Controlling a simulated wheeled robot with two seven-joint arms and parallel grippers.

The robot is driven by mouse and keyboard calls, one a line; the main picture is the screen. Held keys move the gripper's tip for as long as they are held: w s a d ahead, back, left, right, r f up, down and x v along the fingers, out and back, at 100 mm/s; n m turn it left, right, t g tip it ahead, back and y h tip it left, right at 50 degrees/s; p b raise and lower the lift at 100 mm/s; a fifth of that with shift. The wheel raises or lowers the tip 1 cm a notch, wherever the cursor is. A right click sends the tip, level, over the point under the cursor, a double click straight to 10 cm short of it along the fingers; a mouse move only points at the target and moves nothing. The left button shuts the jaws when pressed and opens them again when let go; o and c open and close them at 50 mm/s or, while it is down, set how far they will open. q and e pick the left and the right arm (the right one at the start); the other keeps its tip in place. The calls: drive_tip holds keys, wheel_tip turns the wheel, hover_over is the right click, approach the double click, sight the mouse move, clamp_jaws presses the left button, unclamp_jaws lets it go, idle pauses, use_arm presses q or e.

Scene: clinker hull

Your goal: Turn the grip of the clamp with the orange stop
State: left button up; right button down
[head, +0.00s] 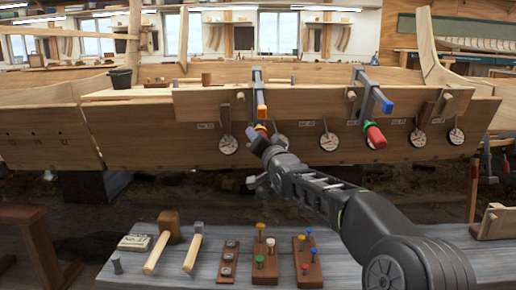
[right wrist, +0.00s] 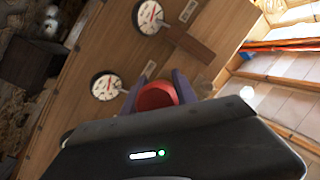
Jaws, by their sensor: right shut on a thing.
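The clamp with the orange stop (head: 261,111) hangs on the upper plank of the hull, left of the middle in the head view. My right gripper (head: 257,134) is at its lower end, with its fingers around the clamp's grip. In the right wrist view the red, round grip (right wrist: 157,96) sits between the two purple fingers, and the gripper is shut on it. In the head view the gripper hides most of this grip. A second clamp with a blue stop (head: 387,106) and a red grip (head: 375,137) hangs farther right. My left gripper is not in view.
Several round white dials (head: 329,141) hang along the hull plank (head: 180,145). Below, a grey bench (head: 140,270) carries two mallets (head: 193,247), wooden blocks with coloured pegs (head: 265,262) and a small sign (head: 134,242). A dark bucket (head: 121,78) stands on the hull at left.

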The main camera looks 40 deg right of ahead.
drive_tip(key=c, duration=1)
unclamp_jaws()
drive_tip(key=shift+o, duration=0.2)
drive_tip(key=shift+s, duration=0.1)
drive_tip(key=p+v, duration=0.1)
drive_tip(key=v, duration=0.6)
drive_tip(key=shift+s+a, duration=0.15)
drive_tip(key=shift+s, duration=0.1)
drive_tip(key=shift+f, duration=0.1)
